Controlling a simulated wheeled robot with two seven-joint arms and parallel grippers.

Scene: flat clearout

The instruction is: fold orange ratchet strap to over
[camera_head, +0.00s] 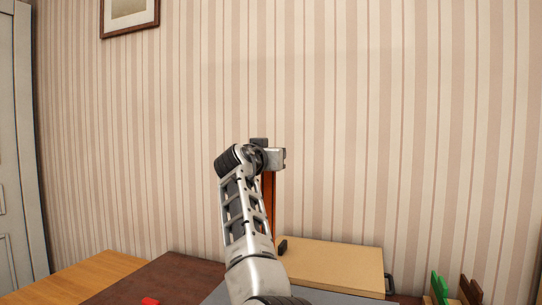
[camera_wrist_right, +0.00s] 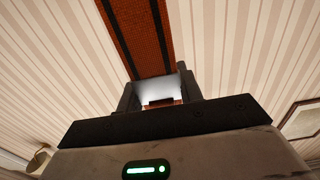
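The orange ratchet strap (camera_head: 268,195) hangs down from my raised right gripper (camera_head: 274,157) in the head view, partly hidden behind my arm. In the right wrist view the strap (camera_wrist_right: 138,35) is a wide orange band with dark stripes, running from between the fingers to the top edge. The right gripper's fingers (camera_wrist_right: 157,92) stand on both sides of it, with a pale patch between them that I cannot make out. The strap's lower end is hidden in the head view. My left gripper is in neither view.
A tan flat-topped box (camera_head: 335,268) with dark handles stands behind my arm. Green (camera_head: 439,287) and brown (camera_head: 470,290) upright pieces are at right. A red object (camera_head: 150,301) lies on the dark brown surface (camera_head: 165,278). A striped wall is behind.

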